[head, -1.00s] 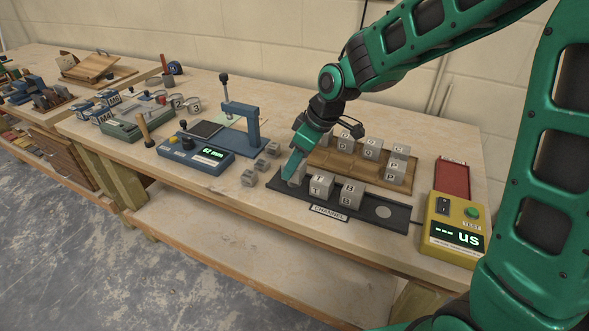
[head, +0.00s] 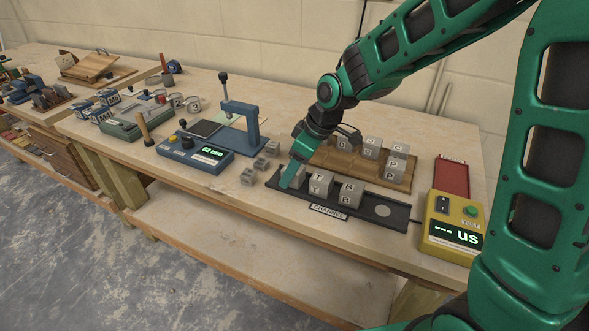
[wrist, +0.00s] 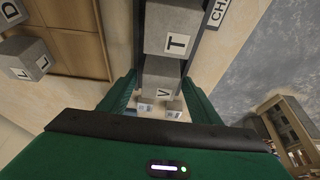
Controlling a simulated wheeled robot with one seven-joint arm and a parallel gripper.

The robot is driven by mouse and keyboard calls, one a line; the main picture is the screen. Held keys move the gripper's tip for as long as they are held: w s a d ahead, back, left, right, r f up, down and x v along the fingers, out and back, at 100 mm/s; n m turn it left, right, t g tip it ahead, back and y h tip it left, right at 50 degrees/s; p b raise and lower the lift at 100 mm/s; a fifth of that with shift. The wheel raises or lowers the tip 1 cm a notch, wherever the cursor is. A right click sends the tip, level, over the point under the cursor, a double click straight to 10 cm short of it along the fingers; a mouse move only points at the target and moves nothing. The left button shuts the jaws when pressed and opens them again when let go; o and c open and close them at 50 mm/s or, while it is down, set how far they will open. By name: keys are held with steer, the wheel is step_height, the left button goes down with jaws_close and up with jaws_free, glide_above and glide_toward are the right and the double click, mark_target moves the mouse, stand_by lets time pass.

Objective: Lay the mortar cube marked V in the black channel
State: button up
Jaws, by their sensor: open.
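The grey mortar cube marked V (wrist: 160,85) sits at the left end of the black channel (head: 398,216), its V facing up in the wrist view. It is beside the cube marked T (wrist: 172,28) in the same row; I cannot tell whether they touch. My gripper (wrist: 158,88) is low over the V cube, with one green finger on each side of it. The fingers look spread, with slim gaps to the cube. In the head view my gripper (head: 291,178) hides most of the V cube.
Cubes marked T (head: 322,181) and B (head: 351,192) stand in the channel. A wooden board (head: 400,183) with several lettered cubes lies behind it. A yellow meter (head: 455,228) stands right, a blue press (head: 240,130) left, with small grey blocks (head: 261,164) between.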

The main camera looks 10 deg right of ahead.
steer(key=v, duration=1.2)
steer(key=s+d+m+h, duration=0.1)
steer(key=s+d+m, duration=0.3)
steer(key=s+d, duration=0.2)
steer(key=s+d+f+m+g+h, duration=0.1)
steer(key=s+d+m, duration=0.3)
steer(key=d, duration=0.6)
steer(key=s+d+f+m+h, duration=0.1)
steer(key=s+d+m, duration=0.4)
steer(key=s+d, duration=0.3)
steer(key=shift+s+d+f, duration=0.25)
steer(key=shift+d, duration=0.2)
steer(key=s+d+m, duration=0.1)
steer(key=s, duration=0.2)
steer(key=s+d+f+m+g, duration=0.1)
steer(key=s+m, duration=0.1)
steer(key=s, duration=0.1)
steer(key=s+d+m, duration=0.1)
steer(key=s, duration=0.2)
steer(key=shift+d+f+m+g, duration=0.3)
steer(key=shift+w+f+h, duration=0.3)
steer(key=shift+w, duration=0.5)
steer(key=shift+s, duration=0.1)
